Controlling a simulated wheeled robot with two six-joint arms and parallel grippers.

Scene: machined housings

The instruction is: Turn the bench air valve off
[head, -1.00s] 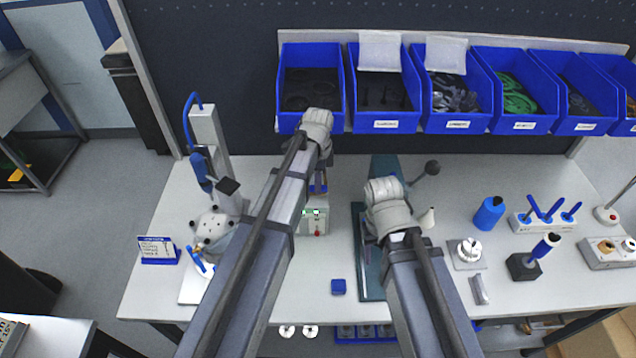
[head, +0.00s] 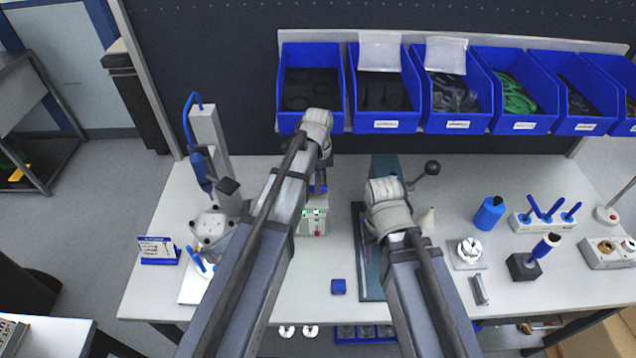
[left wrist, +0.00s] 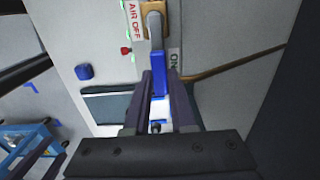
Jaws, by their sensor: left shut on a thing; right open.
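The air valve shows in the left wrist view as a brass-coloured body (left wrist: 153,7) with a grey lever ending in a blue handle (left wrist: 158,100). An "AIR OFF" label (left wrist: 134,22) is left of the lever and an "ON" label (left wrist: 174,66) is right of it. My left gripper (left wrist: 160,78) is shut on the blue handle, one dark finger on each side. In the head view my left wrist hides most of the valve, above a small box with green lights (head: 313,222). My right gripper (head: 368,236) is open over the green mat, its fingers mostly hidden by its wrist.
A dark-knobbed lever (head: 432,168) stands just right of my right wrist. A small blue block (head: 338,286) lies on the bench between the arms. Blue bins (head: 380,122) line the back. A grey stand (head: 210,135) is at the left. Tools and fixtures occupy the right side.

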